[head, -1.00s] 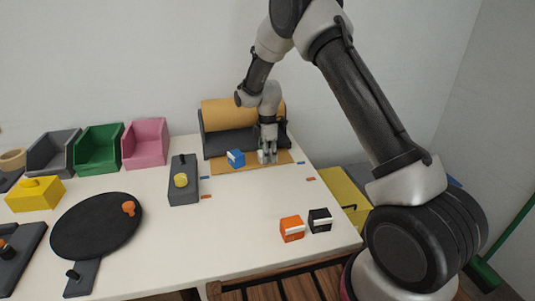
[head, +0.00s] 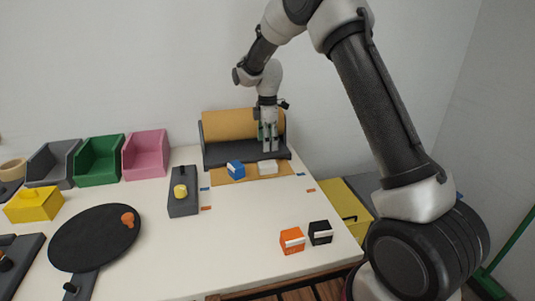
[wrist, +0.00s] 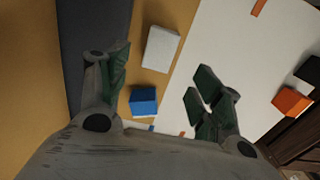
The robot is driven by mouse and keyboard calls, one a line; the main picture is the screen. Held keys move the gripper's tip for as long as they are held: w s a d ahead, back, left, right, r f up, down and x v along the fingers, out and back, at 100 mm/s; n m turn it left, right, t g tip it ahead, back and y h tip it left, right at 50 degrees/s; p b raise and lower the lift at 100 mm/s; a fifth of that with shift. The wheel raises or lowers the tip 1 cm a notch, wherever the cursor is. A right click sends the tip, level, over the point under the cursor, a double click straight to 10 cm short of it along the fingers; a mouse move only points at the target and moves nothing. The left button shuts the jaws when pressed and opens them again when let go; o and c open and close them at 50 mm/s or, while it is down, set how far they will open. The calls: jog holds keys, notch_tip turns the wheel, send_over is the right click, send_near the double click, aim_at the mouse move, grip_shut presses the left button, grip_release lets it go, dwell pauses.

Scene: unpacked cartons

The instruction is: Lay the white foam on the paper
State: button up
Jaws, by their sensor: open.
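The white foam (head: 268,168) lies on the brown paper (head: 222,179), to the right of a blue block (head: 236,169). In the wrist view the white foam (wrist: 161,49) is apart from the blue block (wrist: 143,101), and both rest on the paper (wrist: 188,11). My gripper (head: 269,149) is above and slightly behind the foam, its fingers spread and empty. In the wrist view the open fingers (wrist: 158,78) show with nothing held between them.
The paper roll (head: 228,126) sits in a dark holder behind. An orange block (head: 291,240) and a black block (head: 320,232) stand at the front right. A grey base with a yellow knob (head: 180,191) is left of the paper. The table's middle is clear.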

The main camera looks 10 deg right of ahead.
jog(key=s+d+r+m+t, duration=0.1)
jog(key=s+d+r+m, duration=0.3)
jog(key=s+r, duration=0.45)
jog(key=s+d+r+m+t, duration=0.1)
jog(key=s+d+r+m, duration=0.35)
jog(key=s+r, duration=0.4)
jog(key=s+d+r+m+t, duration=0.1)
jog(key=s+d+m, duration=0.2)
jog(key=s, duration=0.8)
jog(key=s+d+r+m+t, duration=0.1)
jog(key=s+d+m, duration=0.2)
jog(key=s, duration=0.9)
jog(key=m, duration=0.3)
jog(key=shift+d+r, duration=0.2)
jog(key=shift+r, duration=0.1)
jog(key=shift+m, duration=0.25)
